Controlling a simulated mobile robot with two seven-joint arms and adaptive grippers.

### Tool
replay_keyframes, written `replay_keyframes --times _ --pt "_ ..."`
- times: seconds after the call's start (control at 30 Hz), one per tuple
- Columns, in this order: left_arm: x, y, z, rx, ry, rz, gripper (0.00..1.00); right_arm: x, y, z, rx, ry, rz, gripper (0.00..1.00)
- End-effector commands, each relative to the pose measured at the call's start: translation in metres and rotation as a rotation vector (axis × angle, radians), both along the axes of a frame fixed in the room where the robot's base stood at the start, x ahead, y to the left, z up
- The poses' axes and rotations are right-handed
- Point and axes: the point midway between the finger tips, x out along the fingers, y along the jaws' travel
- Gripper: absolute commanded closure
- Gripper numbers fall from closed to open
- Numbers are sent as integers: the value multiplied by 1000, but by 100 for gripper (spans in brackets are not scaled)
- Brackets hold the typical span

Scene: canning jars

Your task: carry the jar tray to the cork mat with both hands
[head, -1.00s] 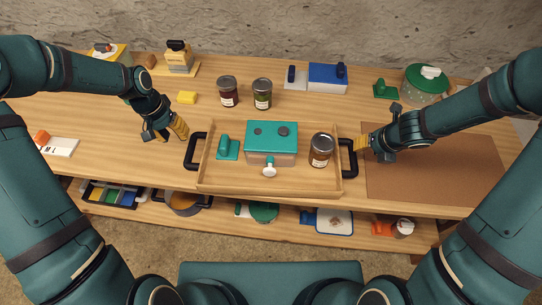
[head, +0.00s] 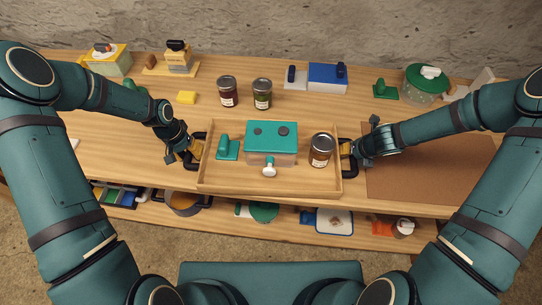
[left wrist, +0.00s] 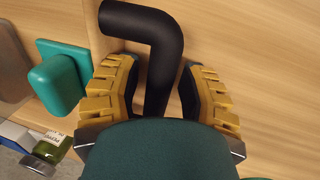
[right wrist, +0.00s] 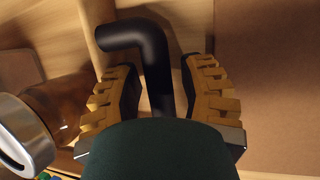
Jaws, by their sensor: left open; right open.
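The wooden jar tray (head: 220,185) stands on the bench in the middle of the head view. It holds a teal-lidded box (head: 272,143), a small teal block piece (head: 228,148) and a lidded jar (head: 321,150). The cork mat (head: 430,175) lies to its right. My left gripper (head: 194,151) is open, its fingers on either side of the tray's black left handle (left wrist: 160,60). My right gripper (head: 347,148) is open, its fingers on either side of the black right handle (right wrist: 150,50). Both wrist views show gaps between fingers and handle.
Two jars, one dark red (head: 228,91) and one green (head: 262,93), stand behind the tray. A green-lidded glass bowl (head: 427,83) stands behind the mat. A lower shelf holds pans and boxes.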

Motion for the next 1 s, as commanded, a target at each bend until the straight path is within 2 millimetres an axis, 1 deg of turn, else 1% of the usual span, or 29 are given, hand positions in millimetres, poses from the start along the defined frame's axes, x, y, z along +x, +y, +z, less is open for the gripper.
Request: replay_keyframes --times 0.27,0.3,0.37,0.4,0.43,1.0 --pt "0 -1 -1 0 0 -1 59 0 1 -1 2 1 2 59" --pt "0 -1 -1 0 0 -1 60 0 1 -1 2 1 2 61" --pt "0 -1 -1 0 0 -1 81 0 1 -1 2 1 2 82" --pt "0 -1 -1 0 0 -1 95 0 1 -1 2 1 2 96" --pt "0 -1 -1 0 0 -1 100 0 1 -1 2 1 2 100" --pt "1 -1 2 0 -2 -2 100 1 1 2 1 -1 3 100"
